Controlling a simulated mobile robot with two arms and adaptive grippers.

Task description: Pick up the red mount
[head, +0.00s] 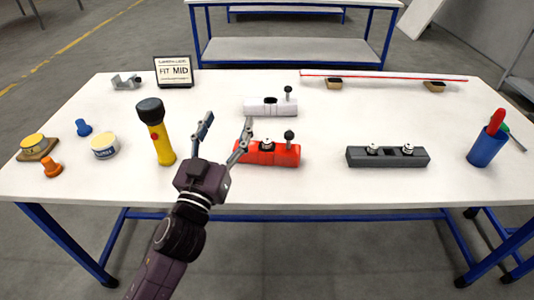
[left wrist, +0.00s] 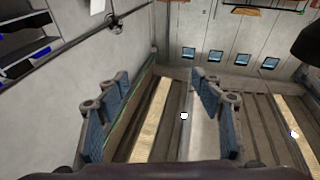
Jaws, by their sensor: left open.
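The red mount (head: 270,153) lies on the white table, right of centre of my left gripper. It is a red block with a metal fitting on top and a dark knobbed pin standing at its right end. My left gripper (head: 226,124) is open and empty in the head view, its right finger overlapping the mount's left end; contact cannot be told. In the left wrist view the gripper's two fingers (left wrist: 160,104) are spread with nothing between them, and the mount does not show there. My right gripper is in neither view.
A white mount (head: 268,107) stands behind the red one, and a dark grey mount (head: 387,157) to its right. A yellow flashlight (head: 158,133) stands left of my gripper. A blue cup (head: 486,147) with tools is far right. Bare tabletop lies between the red and grey mounts.

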